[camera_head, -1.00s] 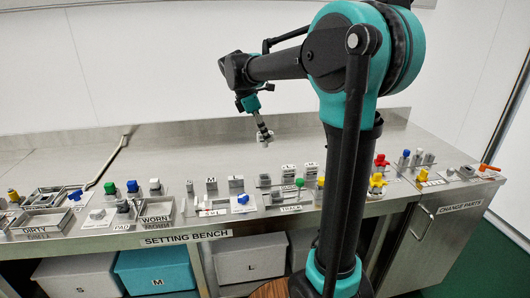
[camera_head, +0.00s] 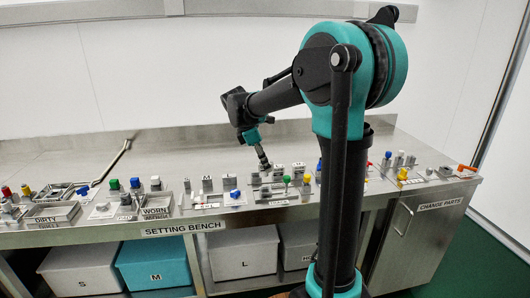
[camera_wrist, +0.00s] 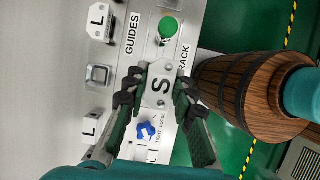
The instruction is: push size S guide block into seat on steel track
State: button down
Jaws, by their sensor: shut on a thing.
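My gripper (camera_wrist: 158,90) is shut on the size S guide block (camera_wrist: 160,85), a pale grey block with a black S on its top face. The fingers press it from both sides in the wrist view. In the head view my gripper (camera_head: 265,167) points down, low over the bench by the track area, and the block is too small to make out. The steel track plate (camera_wrist: 167,53), labelled TRACK, lies beneath and beyond the block. The block and fingers cover part of it, so I cannot tell whether the block touches the seat.
A green knob (camera_wrist: 168,28) stands on the track plate, and a blue knob (camera_wrist: 147,130) is close beside my fingers.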

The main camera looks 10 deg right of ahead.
jog(key=shift+s+f, duration=0.15)
jog(key=shift+f, duration=3.75)
jog(key=c, duration=1.2)
grip_release()
